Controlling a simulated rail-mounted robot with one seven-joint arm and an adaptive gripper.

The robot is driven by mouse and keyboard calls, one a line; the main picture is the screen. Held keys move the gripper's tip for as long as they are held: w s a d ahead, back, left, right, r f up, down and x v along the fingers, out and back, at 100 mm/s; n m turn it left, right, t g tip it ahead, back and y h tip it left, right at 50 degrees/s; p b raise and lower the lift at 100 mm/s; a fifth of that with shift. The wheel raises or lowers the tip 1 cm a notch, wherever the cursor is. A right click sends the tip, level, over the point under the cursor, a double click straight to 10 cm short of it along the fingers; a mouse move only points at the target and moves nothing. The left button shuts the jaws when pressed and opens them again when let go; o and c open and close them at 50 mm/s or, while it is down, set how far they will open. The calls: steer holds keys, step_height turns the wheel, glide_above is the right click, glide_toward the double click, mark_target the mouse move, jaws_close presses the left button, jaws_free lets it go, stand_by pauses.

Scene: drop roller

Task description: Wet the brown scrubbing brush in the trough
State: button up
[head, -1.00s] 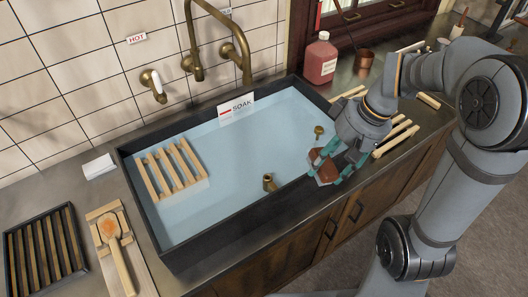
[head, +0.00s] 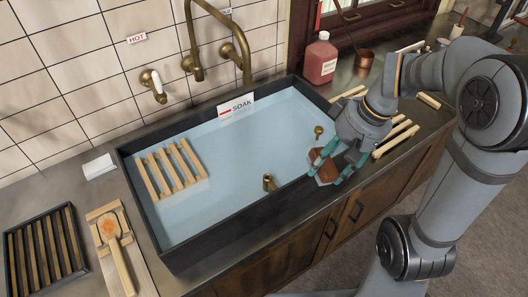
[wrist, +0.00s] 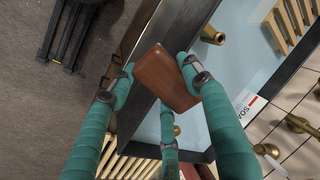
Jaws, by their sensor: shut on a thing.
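The brown scrubbing brush (head: 324,167) is a reddish-brown wooden block, held between the teal fingers of my gripper (head: 328,164). In the wrist view the brush (wrist: 166,78) sits tilted between the fingertips, which press on it from both sides. Its bristles do not show clearly. The trough (head: 190,258) is a dark-rimmed basin of pale blue water (head: 240,150). The brush is at the trough's front right rim, overlapping the rim in both views. I cannot tell its exact height above it.
A slatted wooden rack (head: 170,168) sits in the trough's left part. A SOAK sign (head: 236,107) and brass tap (head: 240,50) are at the back. A long-handled wooden brush (head: 115,250) lies left. A red bottle (head: 320,60) and wooden slats (head: 395,138) are right.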

mark_target(327, 162)
steer(key=shift+r, duration=0.1)
steer(key=shift+r+p, duration=1.25)
steer(key=shift+r, duration=0.25)
